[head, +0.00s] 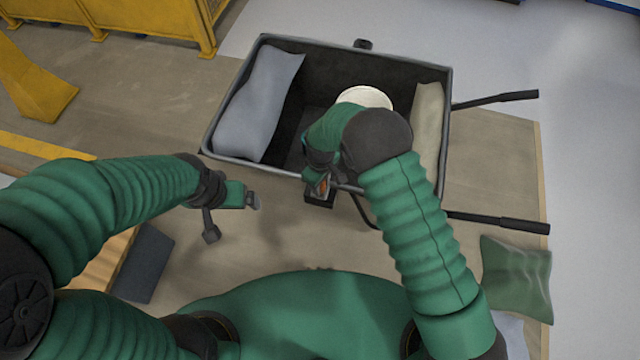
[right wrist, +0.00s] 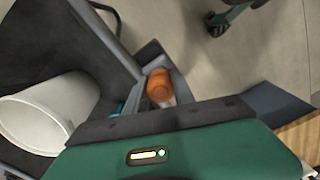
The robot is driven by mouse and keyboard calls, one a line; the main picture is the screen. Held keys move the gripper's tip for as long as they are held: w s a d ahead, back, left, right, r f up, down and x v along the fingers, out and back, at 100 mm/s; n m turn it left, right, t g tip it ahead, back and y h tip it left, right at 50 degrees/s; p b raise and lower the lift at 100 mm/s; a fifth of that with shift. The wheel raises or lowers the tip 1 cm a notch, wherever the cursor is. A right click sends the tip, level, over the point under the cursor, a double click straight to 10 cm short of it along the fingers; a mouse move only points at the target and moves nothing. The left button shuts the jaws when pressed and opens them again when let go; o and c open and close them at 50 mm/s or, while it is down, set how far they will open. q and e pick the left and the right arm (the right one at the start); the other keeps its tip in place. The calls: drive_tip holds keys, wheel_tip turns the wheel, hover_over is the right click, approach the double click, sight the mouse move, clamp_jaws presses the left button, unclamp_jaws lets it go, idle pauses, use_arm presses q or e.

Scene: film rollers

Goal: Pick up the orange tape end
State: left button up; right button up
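The orange tape end (head: 322,186) shows as a small orange patch at the near edge of the black cart, partly hidden by my right gripper (head: 320,178). In the right wrist view the orange piece (right wrist: 160,88) is rounded and sits between grey parts just beyond the gripper's palm. I cannot tell whether the fingers touch or grip it. My left gripper (head: 231,213) is open and empty, left of the cart's near side, above the floor and apart from the tape end.
The cart (head: 330,52) holds a grey sack (head: 262,100), a white round container (head: 366,96) and a beige sack (head: 428,125). Its handles (head: 497,222) stick out right. A green sack (head: 517,278) lies at lower right. A yellow rack (head: 150,18) stands at the back left.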

clamp_jaws()
wheel_tip(320, 180, up, 10)
drive_tip(key=shift+p, duration=0.55)
drive_tip(key=shift+r, duration=0.1)
wheel_tip(320, 180, up, 11)
drive_tip(key=p, duration=0.9)
idle(0.4)
